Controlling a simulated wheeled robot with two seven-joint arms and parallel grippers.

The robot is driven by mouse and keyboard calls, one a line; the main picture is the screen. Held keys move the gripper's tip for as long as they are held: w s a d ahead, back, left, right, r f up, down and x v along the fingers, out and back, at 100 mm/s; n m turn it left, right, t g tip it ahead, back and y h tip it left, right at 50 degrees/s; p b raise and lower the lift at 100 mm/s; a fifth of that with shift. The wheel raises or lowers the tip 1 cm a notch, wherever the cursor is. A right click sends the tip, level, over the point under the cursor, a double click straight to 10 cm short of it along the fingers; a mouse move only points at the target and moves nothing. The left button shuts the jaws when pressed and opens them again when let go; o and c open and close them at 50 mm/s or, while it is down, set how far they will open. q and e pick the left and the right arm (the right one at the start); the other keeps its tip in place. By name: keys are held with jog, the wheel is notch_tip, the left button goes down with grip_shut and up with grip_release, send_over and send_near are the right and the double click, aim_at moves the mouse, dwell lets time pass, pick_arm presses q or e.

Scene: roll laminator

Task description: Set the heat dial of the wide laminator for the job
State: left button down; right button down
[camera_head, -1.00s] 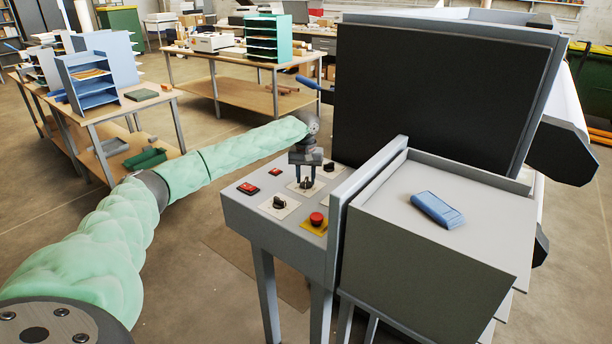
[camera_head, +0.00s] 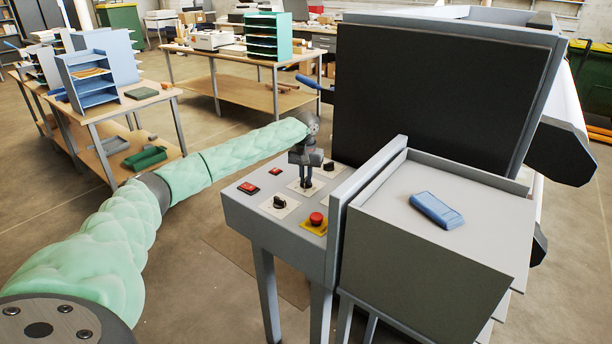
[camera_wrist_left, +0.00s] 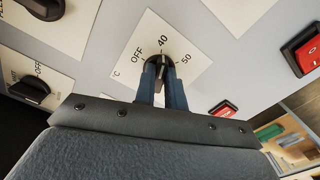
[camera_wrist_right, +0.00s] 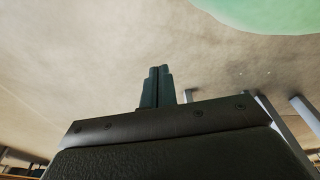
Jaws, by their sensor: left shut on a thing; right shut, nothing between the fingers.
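The wide laminator's grey control panel (camera_head: 245,212) carries black dials, red switches and a red emergency button. My left gripper (camera_head: 305,182) points down at the panel. In the left wrist view my left gripper (camera_wrist_left: 163,90) is shut on a black dial (camera_wrist_left: 158,64) on a white plate (camera_wrist_left: 135,45). The plate is marked °C, OFF, 40 and 50. The fingers cover the dial's lower part; its pointer looks near 40. My right gripper (camera_wrist_right: 156,88) shows only in the right wrist view, shut and empty above the floor.
Near the dial are another black dial (camera_head: 280,203), a red switch (camera_head: 249,188) and a red emergency button on yellow (camera_head: 316,219). A blue object (camera_head: 437,210) lies on the grey housing to the right. A raised grey plate (camera_head: 366,205) borders the panel.

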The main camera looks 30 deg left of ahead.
pick_arm(q)
jog(key=m+p, duration=0.3)
jog(key=m, duration=0.3)
jog(key=shift+a+r, duration=0.1)
jog(key=shift+a+m+p, duration=0.15)
jog(key=shift+m+p, duration=0.55)
jog(key=shift+m, duration=1.5)
pick_arm(e)
jog(key=s+d+f, duration=0.3)
jog(key=s, duration=0.7)
jog(key=shift+s+f+g, duration=0.15)
jog(key=shift+g, duration=0.15)
pick_arm(q)
jog(key=c, duration=1.5)
grip_release()
pick_arm(e)
jog(key=shift+w, duration=0.35)
pick_arm(q)
jog(key=shift+o, duration=0.2)
